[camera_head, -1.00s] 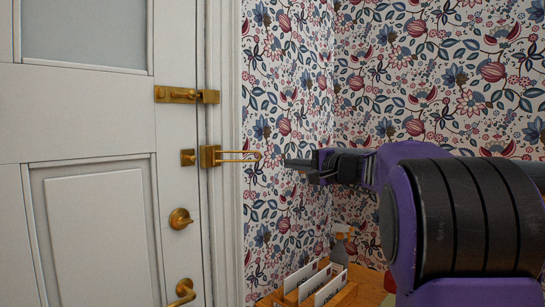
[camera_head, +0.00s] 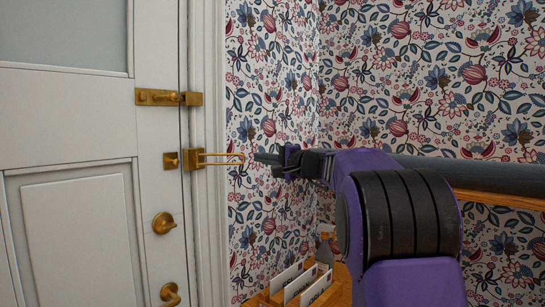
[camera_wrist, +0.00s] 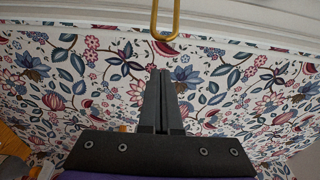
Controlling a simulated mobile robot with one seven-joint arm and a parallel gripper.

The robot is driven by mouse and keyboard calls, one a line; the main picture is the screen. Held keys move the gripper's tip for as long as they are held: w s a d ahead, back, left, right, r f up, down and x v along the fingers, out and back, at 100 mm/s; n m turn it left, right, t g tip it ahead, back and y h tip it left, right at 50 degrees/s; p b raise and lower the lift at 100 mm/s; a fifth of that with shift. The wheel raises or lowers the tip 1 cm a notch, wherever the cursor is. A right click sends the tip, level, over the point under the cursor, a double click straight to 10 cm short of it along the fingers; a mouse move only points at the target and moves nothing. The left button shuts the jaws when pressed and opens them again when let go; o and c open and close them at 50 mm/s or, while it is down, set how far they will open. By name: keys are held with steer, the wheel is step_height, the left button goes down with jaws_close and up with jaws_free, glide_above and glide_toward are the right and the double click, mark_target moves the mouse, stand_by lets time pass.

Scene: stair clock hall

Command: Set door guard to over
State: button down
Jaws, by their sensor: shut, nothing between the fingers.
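The brass door guard has a U-shaped bar (camera_head: 222,159) hinged on a bracket (camera_head: 194,159) on the door frame. The bar points right, away from the door, toward the wallpapered wall. Its catch plate with a knob (camera_head: 171,161) sits on the white door's (camera_head: 75,190) right edge. In the wrist view the rounded end of the bar (camera_wrist: 165,36) shows at the top. My gripper (camera_head: 258,158) is shut and empty, its tips just right of the bar's free end. In the wrist view the fingers (camera_wrist: 161,73) lie together below the loop; I cannot tell whether they touch it.
Above the guard is a brass slide bolt (camera_head: 168,97). Below it are a brass thumb-turn (camera_head: 164,223) and a door handle (camera_head: 171,295). A wooden letter rack (camera_head: 298,288) with envelopes and a spray bottle (camera_head: 325,245) stand low beside the wall.

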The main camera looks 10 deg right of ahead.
steer(key=a, duration=0.1)
steer(key=s+a, duration=0.1)
steer(key=a, duration=0.1)
stand_by(0.5)
steer(key=shift+s+a+f+b, duration=0.1)
steer(key=shift+f+b, duration=0.05)
steer(key=shift+b, duration=0.15)
